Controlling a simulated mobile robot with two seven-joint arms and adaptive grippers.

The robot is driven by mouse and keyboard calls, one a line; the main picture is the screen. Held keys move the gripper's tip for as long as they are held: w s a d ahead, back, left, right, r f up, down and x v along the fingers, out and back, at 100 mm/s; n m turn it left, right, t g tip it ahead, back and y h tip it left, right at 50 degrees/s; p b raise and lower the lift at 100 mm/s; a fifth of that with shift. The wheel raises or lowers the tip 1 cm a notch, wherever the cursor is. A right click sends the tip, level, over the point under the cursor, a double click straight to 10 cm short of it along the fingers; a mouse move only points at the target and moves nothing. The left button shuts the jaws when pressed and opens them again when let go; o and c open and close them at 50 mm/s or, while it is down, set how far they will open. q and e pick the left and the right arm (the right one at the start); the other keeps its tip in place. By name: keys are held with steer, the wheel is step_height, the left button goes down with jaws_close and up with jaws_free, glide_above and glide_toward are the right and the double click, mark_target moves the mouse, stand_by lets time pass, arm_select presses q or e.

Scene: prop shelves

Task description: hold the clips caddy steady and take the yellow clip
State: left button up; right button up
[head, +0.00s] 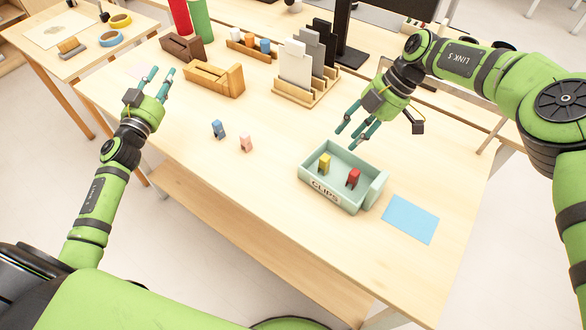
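The clips caddy (378,190) is a pale green open box labelled CLIPS, on the right front part of the table. A yellow clip (324,164) stands in it at the left, and a red clip (353,178) stands to its right. My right gripper (350,136) is open and empty above the caddy's far side, apart from both clips. My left gripper (164,78) is open and empty at the table's left side, far from the caddy. A blue clip (218,129) and a pink clip (246,142) stand on the table left of the caddy.
A light blue sheet (411,219) lies right of the caddy. Behind stand a wooden rack (302,94) with grey and black panels, a tan wooden block (214,79) and a brown one (182,47). The table's middle is mostly clear.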

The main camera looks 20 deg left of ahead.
arm_select(q)
steer(key=s+d+r+m+g+h, duration=0.1)
steer(key=d+r+m+h, duration=0.15)
steer(key=d+h, duration=0.65)
steer(key=d+r+m+g+h, duration=0.1)
steer(key=d+m+g+h, duration=0.15)
steer(key=d, duration=1.15)
steer(key=s+d+r+m+g+h, duration=0.15)
steer(key=d+m+h, duration=0.25)
steer(key=d+h, duration=0.55)
steer(key=s+d+r+m+g+y, duration=0.1)
steer(key=s+d+r+m+g, duration=0.1)
steer(key=s+d+m+g, duration=0.85)
steer(key=s+d+r+m+g, duration=0.2)
steer(key=s+d+m+g, duration=0.3)
steer(key=s+d+g, duration=0.95)
steer(key=n+t+y, duration=0.7)
steer(key=t+y, duration=0.3)
steer(key=y, duration=0.8)
glide_above(336, 192)
step_height(336, 192, down, 16)
steer(key=shift+f, duration=3.3)
